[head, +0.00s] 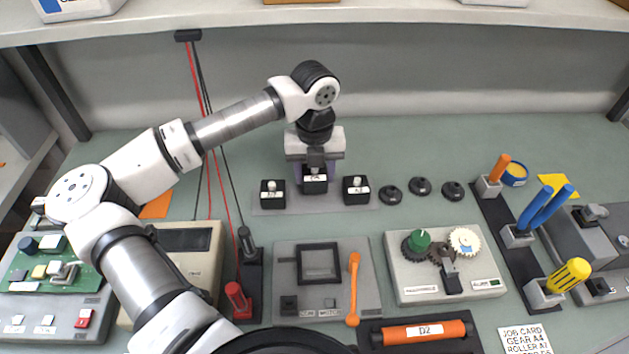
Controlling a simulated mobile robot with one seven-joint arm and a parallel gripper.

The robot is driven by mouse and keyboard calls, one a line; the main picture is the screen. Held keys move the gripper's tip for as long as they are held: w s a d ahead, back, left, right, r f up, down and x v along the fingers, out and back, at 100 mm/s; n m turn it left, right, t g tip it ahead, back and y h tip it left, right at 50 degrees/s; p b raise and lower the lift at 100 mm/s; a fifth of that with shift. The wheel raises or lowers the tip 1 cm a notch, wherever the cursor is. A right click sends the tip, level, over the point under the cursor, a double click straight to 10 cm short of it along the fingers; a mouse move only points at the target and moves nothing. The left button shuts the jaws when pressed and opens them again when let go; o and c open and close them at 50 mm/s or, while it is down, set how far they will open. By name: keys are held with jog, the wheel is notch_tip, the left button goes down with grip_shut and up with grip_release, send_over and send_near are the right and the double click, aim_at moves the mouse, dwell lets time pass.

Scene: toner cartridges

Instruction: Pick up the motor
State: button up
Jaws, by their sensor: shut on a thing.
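My gripper (315,168) points down over the grey strip (330,206) at the back middle of the bench. It is shut on the middle black block (315,186), which has a white label and may be the motor. The gripper hides the block's top. It looks slightly higher than its neighbours, but I cannot tell whether it is off the strip. Similar labelled black blocks with pale pegs on top stand to its left (272,200) and right (355,197), apart from it.
Several small black discs (420,186) lie to the right. In front are a grey panel with a square frame (284,262) and orange lever (353,290), a gear plate (410,289) and an orange roller (424,332). A tool rack (508,262) stands right. Red and black cables hang left.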

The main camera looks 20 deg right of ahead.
aim_at(315, 175)
jog(key=r, duration=0.2)
jog(key=s+r+b, duration=0.1)
jog(key=shift+a+r, duration=0.1)
jog(key=shift+r, duration=0.25)
jog(key=s+a+b, duration=0.3)
jog(key=s+b, duration=0.1)
jog(key=s, duration=1.2)
jog(key=shift+s+a+b, duration=0.2)
jog(key=shift+s+b, duration=0.15)
jog(key=shift+b, duration=0.05)
jog(key=shift+w+a+f+b, duration=0.1)
jog(key=shift+f+b, duration=0.5)
jog(key=shift+b, duration=0.2)
jog(key=shift+w+a+f+b, duration=0.1)
jog(key=shift+f+b, duration=0.5)
jog(key=shift+b, duration=0.15)
jog(key=shift+b, duration=0.35)
jog(key=shift+f+b, duration=0.8)
jog(key=shift+b, duration=0.25)
jog(key=shift+b, duration=0.35)
jog(key=shift+f+b, duration=0.75)
jog(key=shift+b, duration=0.15)
